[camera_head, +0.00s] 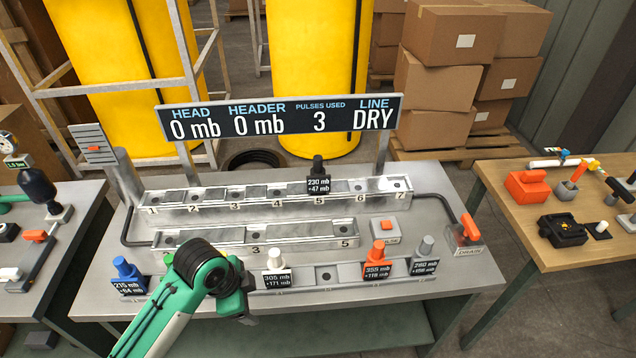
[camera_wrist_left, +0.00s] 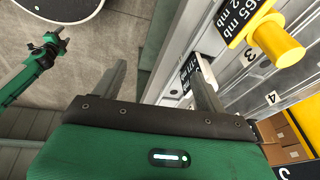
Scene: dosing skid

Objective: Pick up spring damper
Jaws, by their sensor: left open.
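No part is labelled spring damper, and I cannot tell which one it is. Capped parts with mb tags stand on the skid: blue (camera_head: 127,269), white (camera_head: 275,262), orange (camera_head: 378,255), grey (camera_head: 425,252) in the front row, black (camera_head: 317,168) at slot 5 of the back rail. A yellow one (camera_wrist_left: 279,45) shows only in the left wrist view, upper right. My left gripper (camera_head: 240,292) is over the skid's front row, between blue and white; its fingers (camera_wrist_left: 160,82) are apart and empty. A green arm end, apparently my right gripper (camera_wrist_left: 52,44), is small at left there.
The skid (camera_head: 350,304) carries stepped rails (camera_head: 260,199), an orange button (camera_head: 384,225) and an orange-handled lever (camera_head: 469,228). A display board (camera_head: 282,115) stands behind. Side tables hold loose parts, including a dark bulb-shaped one (camera_head: 37,185) at left and a black block (camera_head: 563,231) at right.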

